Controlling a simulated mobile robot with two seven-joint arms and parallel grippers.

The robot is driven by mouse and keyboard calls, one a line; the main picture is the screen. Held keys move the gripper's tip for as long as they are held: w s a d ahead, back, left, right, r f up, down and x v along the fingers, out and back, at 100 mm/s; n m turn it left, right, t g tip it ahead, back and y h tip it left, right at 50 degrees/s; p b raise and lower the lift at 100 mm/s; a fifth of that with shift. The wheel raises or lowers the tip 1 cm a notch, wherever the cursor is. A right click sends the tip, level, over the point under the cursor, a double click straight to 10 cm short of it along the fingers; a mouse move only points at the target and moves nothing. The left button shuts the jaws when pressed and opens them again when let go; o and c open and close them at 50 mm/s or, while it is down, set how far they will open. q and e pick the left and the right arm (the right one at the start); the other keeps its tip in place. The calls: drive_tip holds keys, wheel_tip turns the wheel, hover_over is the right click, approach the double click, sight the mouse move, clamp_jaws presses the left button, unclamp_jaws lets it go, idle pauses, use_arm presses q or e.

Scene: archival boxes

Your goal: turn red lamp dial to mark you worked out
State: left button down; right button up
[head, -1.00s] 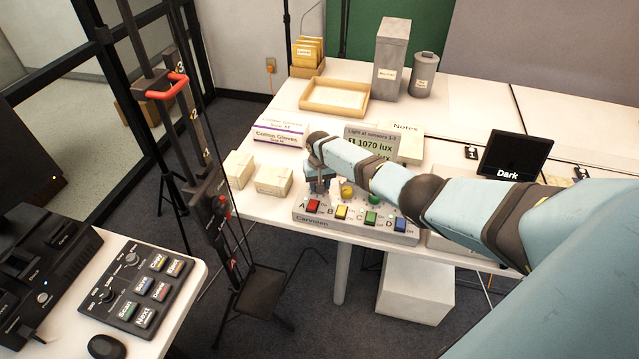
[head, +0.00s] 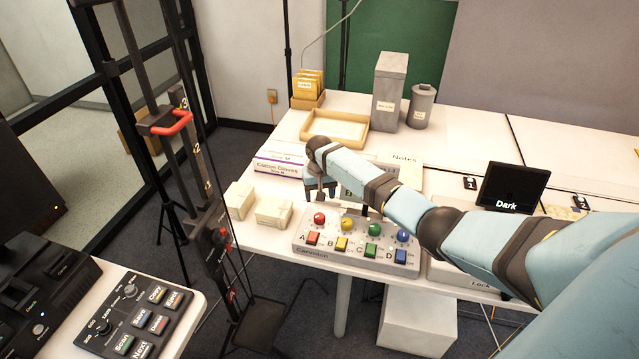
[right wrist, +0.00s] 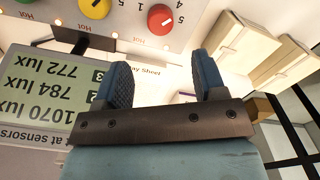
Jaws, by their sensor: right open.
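The red dial (head: 319,218) is the leftmost of a row of coloured dials on the grey lamp panel (head: 300,247). The light sensor display (right wrist: 48,95) reads 1070, 784 and 772 lux. My left gripper is out of view.
Yellow (head: 347,224), green (head: 374,230) and blue (head: 403,236) dials sit beside the red one, with lettered buttons below. Two pale boxes (head: 272,213) stand left of the panel. My right arm partly hides the display. A dark screen (head: 512,187) stands to the right.

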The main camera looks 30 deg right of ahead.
drive_tip(key=shift+r, duration=2.1)
drive_tip(key=shift+f, duration=0.1)
